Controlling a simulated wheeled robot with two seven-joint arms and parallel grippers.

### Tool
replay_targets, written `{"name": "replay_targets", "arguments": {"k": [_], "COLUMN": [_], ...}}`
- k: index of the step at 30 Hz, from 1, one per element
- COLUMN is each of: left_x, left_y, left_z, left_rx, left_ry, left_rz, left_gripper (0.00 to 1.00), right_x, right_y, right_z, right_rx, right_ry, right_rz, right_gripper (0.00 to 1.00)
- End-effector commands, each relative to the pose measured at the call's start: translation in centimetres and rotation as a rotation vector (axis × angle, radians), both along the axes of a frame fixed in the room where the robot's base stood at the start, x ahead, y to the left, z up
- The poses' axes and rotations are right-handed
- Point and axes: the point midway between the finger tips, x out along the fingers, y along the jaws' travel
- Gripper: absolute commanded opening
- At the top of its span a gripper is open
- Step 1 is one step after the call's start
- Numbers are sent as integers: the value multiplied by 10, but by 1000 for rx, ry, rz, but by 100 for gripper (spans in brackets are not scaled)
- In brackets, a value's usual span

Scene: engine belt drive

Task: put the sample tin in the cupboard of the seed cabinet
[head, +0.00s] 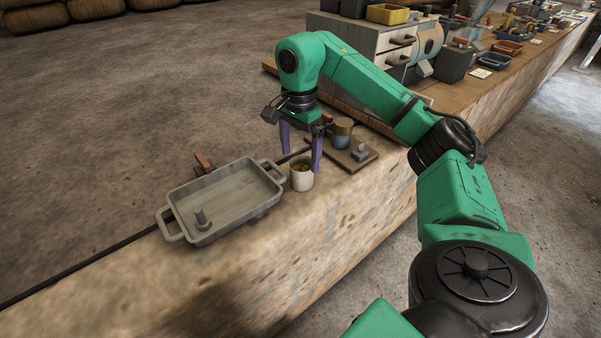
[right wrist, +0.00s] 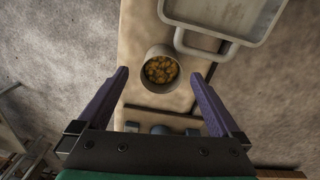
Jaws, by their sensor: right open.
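A pale round open-topped tin (head: 301,180) with yellow-brown bits in it, seemingly the sample tin, stands upright on the bench beside the grey tray. It also shows in the right wrist view (right wrist: 160,71). My right gripper (head: 301,156) is open above the tin, its purple fingers pointing down. In the right wrist view the tin appears between the fingertips (right wrist: 159,74), with a gap on each side. The pale box with dark handles, seemingly the seed cabinet (head: 364,43), stands farther back on the bench. My arm hides part of its front. My left gripper is not in view.
A grey two-handled tray (head: 226,174) with a bolt in it lies left of the tin. A board (head: 365,163) with a lidded jar (head: 342,130) and a small grey block lies just behind. Bins and tools crowd the far bench.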

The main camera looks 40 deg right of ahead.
Motion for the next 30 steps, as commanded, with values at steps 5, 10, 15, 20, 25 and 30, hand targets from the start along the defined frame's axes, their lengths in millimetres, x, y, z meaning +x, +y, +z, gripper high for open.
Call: {"name": "replay_targets", "arguments": {"k": [5,10,15,20,25,30], "left_x": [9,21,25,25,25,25], "left_y": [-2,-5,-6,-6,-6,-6], "left_z": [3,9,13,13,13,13], "left_rx": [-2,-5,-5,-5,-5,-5], "left_ry": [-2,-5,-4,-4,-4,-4], "left_rz": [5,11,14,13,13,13], "left_gripper": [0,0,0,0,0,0], "right_x": [1,3,3,3,3,3], "right_y": [-1,-4,-4,-4,-4,-4], "right_z": [-25,-58,-69,-68,-68,-68], "right_rx": [0,1,1,1,1,1], "right_ry": [0,2,-3,-3,-3,-4], "right_rz": [-2,-1,-1,-1,0,0], "right_gripper": [100,100,100,88,24,0]}}
